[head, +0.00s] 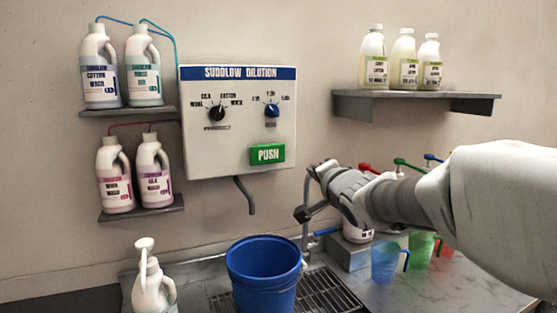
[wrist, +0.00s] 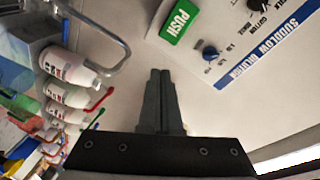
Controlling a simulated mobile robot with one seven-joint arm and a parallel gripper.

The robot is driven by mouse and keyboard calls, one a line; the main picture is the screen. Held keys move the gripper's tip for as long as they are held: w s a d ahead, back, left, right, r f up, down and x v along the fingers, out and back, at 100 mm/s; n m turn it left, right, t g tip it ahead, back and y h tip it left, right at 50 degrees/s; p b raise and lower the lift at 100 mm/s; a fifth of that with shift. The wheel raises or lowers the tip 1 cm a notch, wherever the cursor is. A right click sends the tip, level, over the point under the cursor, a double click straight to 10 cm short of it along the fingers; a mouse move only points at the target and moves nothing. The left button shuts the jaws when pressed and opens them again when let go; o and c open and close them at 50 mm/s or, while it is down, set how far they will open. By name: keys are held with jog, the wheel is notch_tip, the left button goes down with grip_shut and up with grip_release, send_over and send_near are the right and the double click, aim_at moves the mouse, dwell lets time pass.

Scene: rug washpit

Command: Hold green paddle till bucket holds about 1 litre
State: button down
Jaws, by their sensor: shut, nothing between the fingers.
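The green paddle marked PUSH (head: 267,154) is at the lower right of the white Suddlow Dilution panel (head: 225,120). It also shows at the top of the wrist view (wrist: 179,20). The blue bucket (head: 263,285) stands open on the drain grate below. The panel's grey spout (head: 245,196) hangs above the bucket's left side, with no stream visible. The bucket's inside shows blue wall; its bottom and any liquid level are hidden. My gripper (head: 318,171) is right of the paddle and apart from it. In the wrist view its fingers (wrist: 160,72) are together and empty, pointing at the bare wall.
A bent metal pipe (head: 304,225) stands close by my gripper. Bottles fill two left shelves and a right shelf (head: 415,95). Coloured jugs, including a blue one (head: 385,261), stand right. A white pump bottle (head: 153,285) is left of the bucket. Two knobs sit above the paddle.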

aim_at(268, 153)
jog(key=w+a+f+m+y, duration=0.1)
jog(key=w+a+m+y, duration=0.2)
jog(key=w+a, duration=0.1)
jog(key=shift+w+y, duration=0.3)
jog(key=shift+w, duration=0.4)
jog(key=shift+a, duration=0.1)
jog(key=x, duration=1.4)
jog(key=shift+r+p, duration=0.15)
jog(key=shift+p, duration=0.25)
jog(key=shift+w, duration=0.1)
